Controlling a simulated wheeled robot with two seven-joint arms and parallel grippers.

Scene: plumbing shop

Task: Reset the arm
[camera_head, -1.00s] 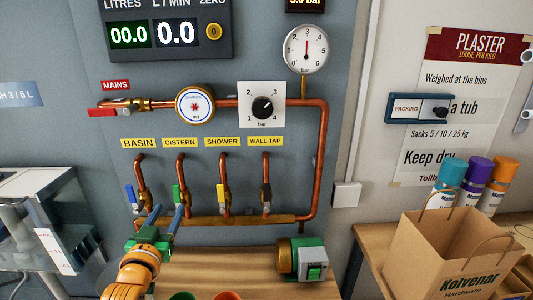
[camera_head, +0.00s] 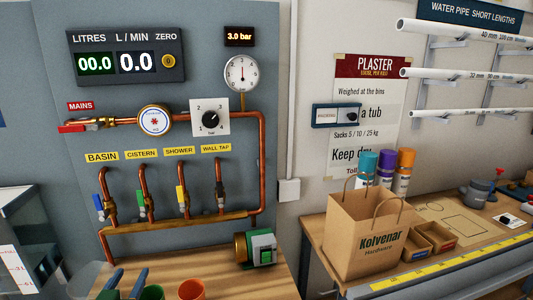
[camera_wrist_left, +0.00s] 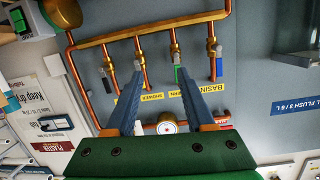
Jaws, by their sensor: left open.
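My left gripper (camera_head: 127,283) is at the bottom left edge of the head view, in front of the pipe panel. Its two blue fingers are apart with nothing between them. In the left wrist view the open fingers (camera_wrist_left: 159,72) point towards the copper pipework, which appears upside down. From that view I cannot tell how far the fingertips are from the valves. The rest of the left arm is cut off in the head view. My right gripper is in neither view.
An orange cup (camera_head: 192,290) and a green cup (camera_head: 152,292) stand by a brass-ended pump (camera_head: 256,248). A paper bag (camera_head: 364,236) stands on the right bench, near spray cans (camera_head: 385,168).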

